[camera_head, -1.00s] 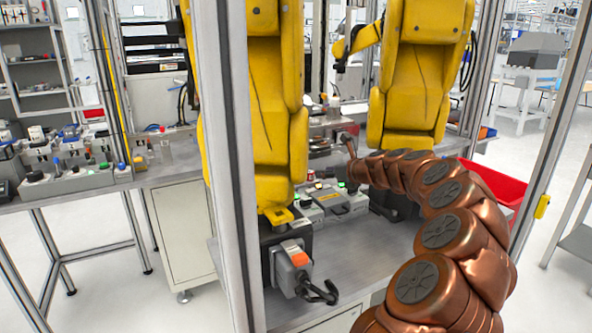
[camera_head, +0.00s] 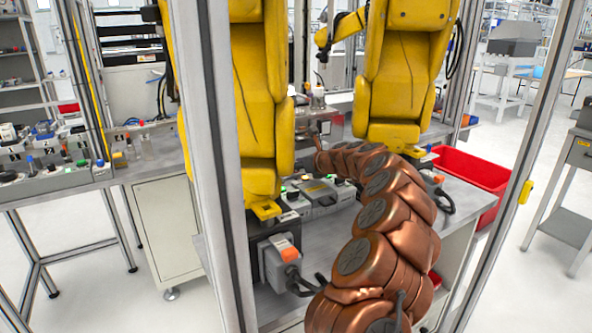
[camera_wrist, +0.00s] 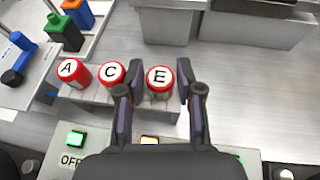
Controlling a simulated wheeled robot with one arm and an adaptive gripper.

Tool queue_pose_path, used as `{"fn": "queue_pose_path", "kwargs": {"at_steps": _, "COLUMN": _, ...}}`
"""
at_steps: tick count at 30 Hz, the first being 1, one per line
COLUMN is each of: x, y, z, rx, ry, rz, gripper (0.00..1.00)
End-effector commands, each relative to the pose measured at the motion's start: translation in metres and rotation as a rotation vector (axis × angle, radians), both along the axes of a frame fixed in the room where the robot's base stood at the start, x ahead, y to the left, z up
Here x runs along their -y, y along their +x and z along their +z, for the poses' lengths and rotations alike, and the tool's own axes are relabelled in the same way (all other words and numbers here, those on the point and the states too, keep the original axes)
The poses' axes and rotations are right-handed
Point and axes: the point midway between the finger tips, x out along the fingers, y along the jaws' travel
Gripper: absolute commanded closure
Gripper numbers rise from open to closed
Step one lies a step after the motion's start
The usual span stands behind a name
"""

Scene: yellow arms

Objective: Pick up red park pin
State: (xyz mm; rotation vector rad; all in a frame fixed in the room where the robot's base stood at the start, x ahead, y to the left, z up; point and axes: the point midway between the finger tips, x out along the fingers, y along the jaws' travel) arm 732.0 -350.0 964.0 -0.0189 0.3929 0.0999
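In the wrist view, several red-rimmed round pins with white lettered tops stand in a row on a grey holder: A (camera_wrist: 74,72), C (camera_wrist: 111,73) and E (camera_wrist: 160,77). I cannot tell which one is the park pin. My gripper (camera_wrist: 157,84) is open, with its fingers either side of pin E; the left finger lies between C and E and partly covers C's right edge. I cannot tell whether either finger touches a pin. In the head view, my copper arm reaches over the bench to the far side, where the gripper and pins are too small or hidden to make out.
Two yellow robot arms (camera_head: 249,90) (camera_head: 407,70) stand over the bench. A grey frame post (camera_head: 208,170) is close in front. A control box with lit green buttons (camera_wrist: 76,138) lies below the pins. A red bin (camera_head: 470,172) is at right.

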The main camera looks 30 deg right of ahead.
Motion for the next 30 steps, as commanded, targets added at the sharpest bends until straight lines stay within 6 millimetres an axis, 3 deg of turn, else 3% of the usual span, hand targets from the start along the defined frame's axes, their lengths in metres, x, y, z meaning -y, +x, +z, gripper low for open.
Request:
{"fn": "queue_pose_path", "kwargs": {"at_steps": 11, "x": -0.0006, "y": 0.0065, "z": -0.0029, "rx": 0.000, "ry": 0.000, "rz": -0.001, "gripper": 0.64}}
{"fn": "queue_pose_path", "kwargs": {"at_steps": 21, "x": -0.0003, "y": 0.0064, "z": -0.0026, "rx": 0.000, "ry": -0.001, "rz": -0.002, "gripper": 0.96}}
{"fn": "queue_pose_path", "kwargs": {"at_steps": 30, "x": 0.0002, "y": 0.0063, "z": 0.0031, "rx": 0.000, "ry": -0.002, "rz": -0.002, "gripper": 0.96}}
